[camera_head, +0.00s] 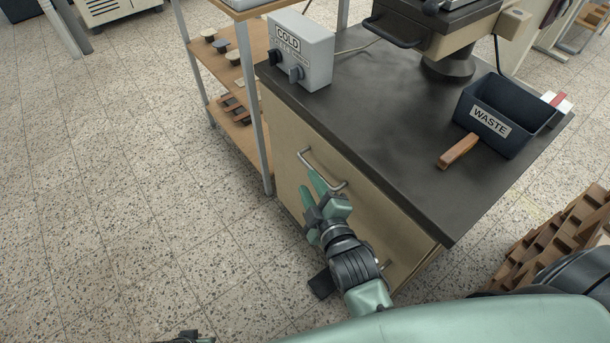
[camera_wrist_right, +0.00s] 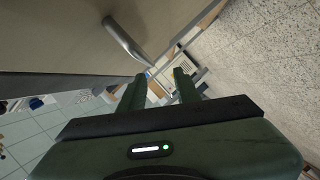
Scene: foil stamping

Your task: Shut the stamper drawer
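The beige stamper cabinet (camera_head: 292,150) stands under a dark worktop, with a drawer front that has a metal bar handle (camera_head: 322,170). In the head view I see no clear gap between this front and the cabinet, so I cannot tell how far the drawer is out. My right gripper (camera_head: 311,183) is just in front of the handle, fingers apart and empty. In the right wrist view the handle (camera_wrist_right: 125,40) lies ahead of the fingertips (camera_wrist_right: 160,77), not between them. A dark bit at the bottom edge of the head view may be my left gripper (camera_head: 186,338).
A shelf rack (camera_head: 258,110) is left of the cabinet; wooden crates (camera_head: 550,235) are at right. Floor at left is clear.

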